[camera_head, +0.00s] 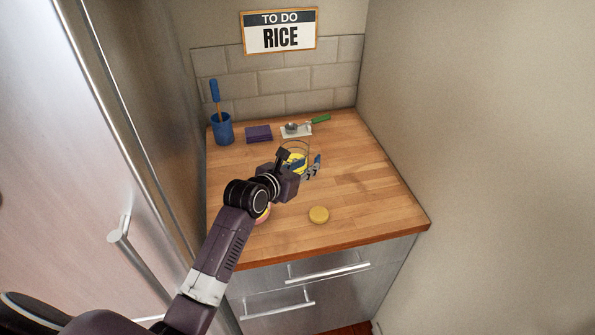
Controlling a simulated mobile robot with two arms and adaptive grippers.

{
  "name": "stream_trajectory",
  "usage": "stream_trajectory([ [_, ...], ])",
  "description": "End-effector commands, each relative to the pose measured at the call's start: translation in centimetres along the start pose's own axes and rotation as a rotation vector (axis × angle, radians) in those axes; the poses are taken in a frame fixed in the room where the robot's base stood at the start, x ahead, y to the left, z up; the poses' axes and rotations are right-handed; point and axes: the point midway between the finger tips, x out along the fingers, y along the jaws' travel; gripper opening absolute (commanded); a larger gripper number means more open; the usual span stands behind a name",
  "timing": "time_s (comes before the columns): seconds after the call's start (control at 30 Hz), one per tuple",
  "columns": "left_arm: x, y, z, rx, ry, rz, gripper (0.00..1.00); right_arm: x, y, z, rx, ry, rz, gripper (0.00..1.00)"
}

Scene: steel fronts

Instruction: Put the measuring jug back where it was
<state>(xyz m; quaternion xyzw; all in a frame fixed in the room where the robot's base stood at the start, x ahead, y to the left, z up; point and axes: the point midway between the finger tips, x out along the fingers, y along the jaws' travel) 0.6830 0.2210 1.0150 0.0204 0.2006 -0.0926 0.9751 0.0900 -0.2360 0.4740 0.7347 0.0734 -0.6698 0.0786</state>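The measuring jug (295,146) appears as a clear, round-rimmed vessel on or just above the wooden counter, with yellow showing low in it or behind it. My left gripper (302,165) reaches in from the left, with its fingers at the jug's near side and partly covering it. One dark finger is left of the jug and one with a bluish tip is at its right. I cannot tell whether the fingers press on the jug or whether its base touches the counter. My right gripper is not in view.
A yellow and red item (263,214) is mostly hidden behind my arm. The right side is clear.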

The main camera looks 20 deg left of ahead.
Motion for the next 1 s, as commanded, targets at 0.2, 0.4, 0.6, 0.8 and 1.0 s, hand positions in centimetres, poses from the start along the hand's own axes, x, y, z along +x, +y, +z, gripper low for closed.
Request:
stream_trajectory([
  [0.2, -3.0, -0.1, -0.1, -0.001, -0.001, 0.0, 0.23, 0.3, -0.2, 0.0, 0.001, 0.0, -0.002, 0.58],
  [0.4, -4.4, 0.0, 0.0, 0.001, 0.0, 0.0, 0.23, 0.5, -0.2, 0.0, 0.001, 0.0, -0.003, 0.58],
  [0.6, -4.7, 0.0, 0.0, 0.001, 0.001, 0.0, 0.23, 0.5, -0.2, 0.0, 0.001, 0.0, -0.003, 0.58],
  [0.8, -4.7, -0.1, -0.1, 0.002, 0.0, -0.002, 0.23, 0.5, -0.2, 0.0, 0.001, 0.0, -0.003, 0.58],
  [1.0, -2.4, -6.3, -3.0, 0.065, -0.039, -0.103, 0.23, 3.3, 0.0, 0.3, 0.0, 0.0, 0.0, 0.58],
])
